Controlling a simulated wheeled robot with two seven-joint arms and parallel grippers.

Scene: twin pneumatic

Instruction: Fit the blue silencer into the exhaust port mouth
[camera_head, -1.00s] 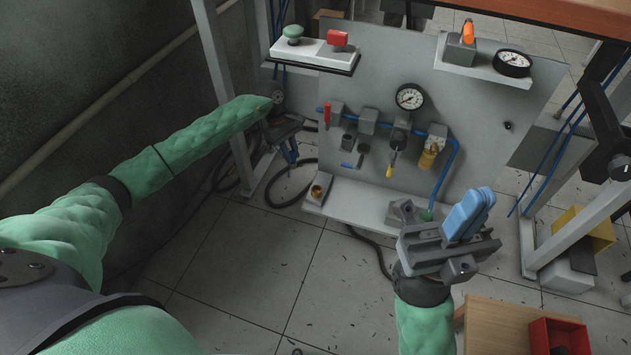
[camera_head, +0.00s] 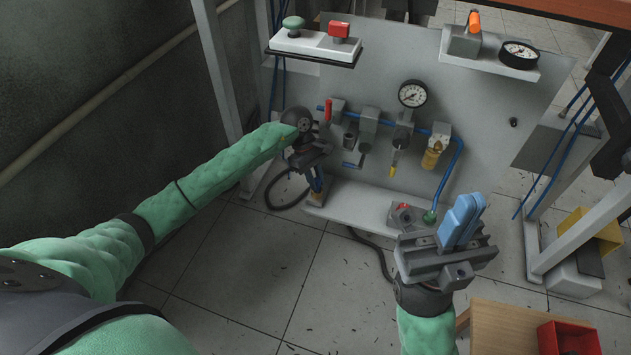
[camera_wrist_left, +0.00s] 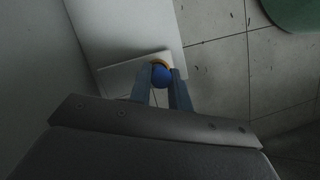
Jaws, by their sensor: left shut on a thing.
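In the left wrist view the blue silencer (camera_wrist_left: 160,76) is held between the two fingertips of my left gripper (camera_wrist_left: 161,80). A thin brass ring (camera_wrist_left: 159,63) shows right at its far side, over a pale block (camera_wrist_left: 120,78). I take the ring for the exhaust port mouth; whether the silencer touches or enters it cannot be told. In the head view my left gripper (camera_head: 317,198) points down at the left end of the low shelf, and its wrist and fingers hide the port and the silencer. My right gripper (camera_head: 462,220) has its light blue fingers together, seemingly empty, at the right.
The upright grey panel (camera_head: 470,150) carries a gauge (camera_head: 412,94), valves and blue tubing just behind my left gripper. A white shelf (camera_head: 355,207) runs along its foot. A wooden table (camera_head: 500,325) with a red bin (camera_head: 568,338) stands front right.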

